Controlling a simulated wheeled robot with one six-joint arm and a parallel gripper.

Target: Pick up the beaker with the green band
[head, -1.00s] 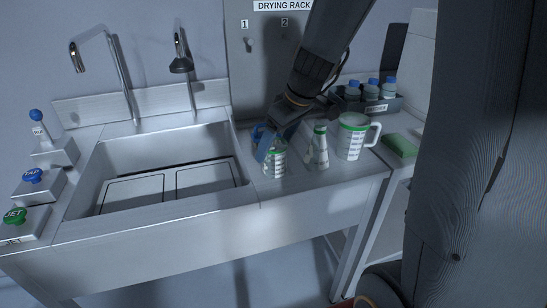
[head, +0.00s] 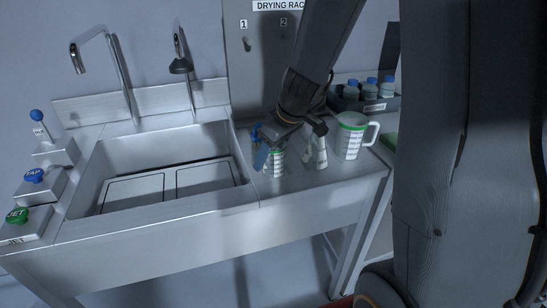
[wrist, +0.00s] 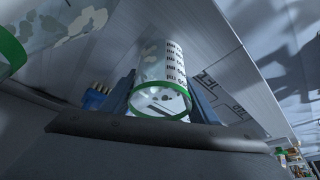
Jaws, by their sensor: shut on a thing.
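The beaker with the green band (head: 275,168) stands upright on the steel counter right of the sink. It is clear, with dark printed markings. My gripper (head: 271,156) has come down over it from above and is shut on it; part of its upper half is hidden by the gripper. In the wrist view the beaker (wrist: 162,70) sits between the blue fingers of my gripper (wrist: 165,96), with its green band towards the camera. Whether its base is touching the counter is hard to tell.
A conical flask (head: 319,155) stands close to the right of the beaker, and a white jug with a green band (head: 349,146) stands beyond it. A rack of blue-capped bottles (head: 366,103) is behind. The sink (head: 215,155) is empty at left; a green sponge (head: 391,142) is partly hidden.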

